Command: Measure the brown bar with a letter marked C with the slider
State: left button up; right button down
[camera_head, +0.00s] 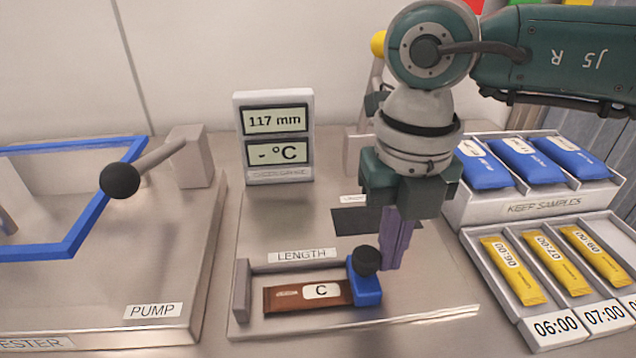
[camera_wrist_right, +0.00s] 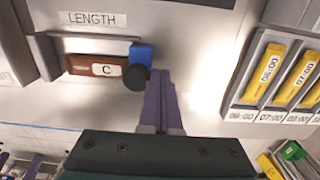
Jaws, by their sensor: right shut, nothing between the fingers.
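A grey end stop (camera_head: 241,290) is at the bar's left. My right gripper (camera_head: 393,266) has its purple fingers together and empty, just right of the slider and knob. The display (camera_head: 275,121) reads 117 mm and "- °C". My left gripper is not in view.
Blue packs (camera_head: 531,160) lie in the "KEEP SAMPLES" tray (camera_head: 545,205) at the right. Yellow bars (camera_head: 512,270) lie in time-marked slots in front of it. The pump tester (camera_head: 165,275) with a blue frame and black-knobbed lever (camera_head: 120,180) fills the left.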

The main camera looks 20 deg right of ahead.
jog(key=shift+w+a, duration=0.1)
jog(key=shift+a, duration=0.3)
jog(key=shift+w+a, duration=0.1)
jog(key=shift+a, duration=0.3)
dwell(0.9)
jog(key=shift+a, duration=0.1)
dwell(0.4)
jog(key=shift+a, duration=0.15)
dwell(1.1)
jog(key=shift+r, duration=0.1)
dwell(0.4)
jog(key=shift+d, duration=0.2)
jog(key=shift+s+d, duration=0.2)
jog(key=shift+d, duration=0.6)
notch_tip(320, 180, up, 8)
jog(key=p, duration=0.7)
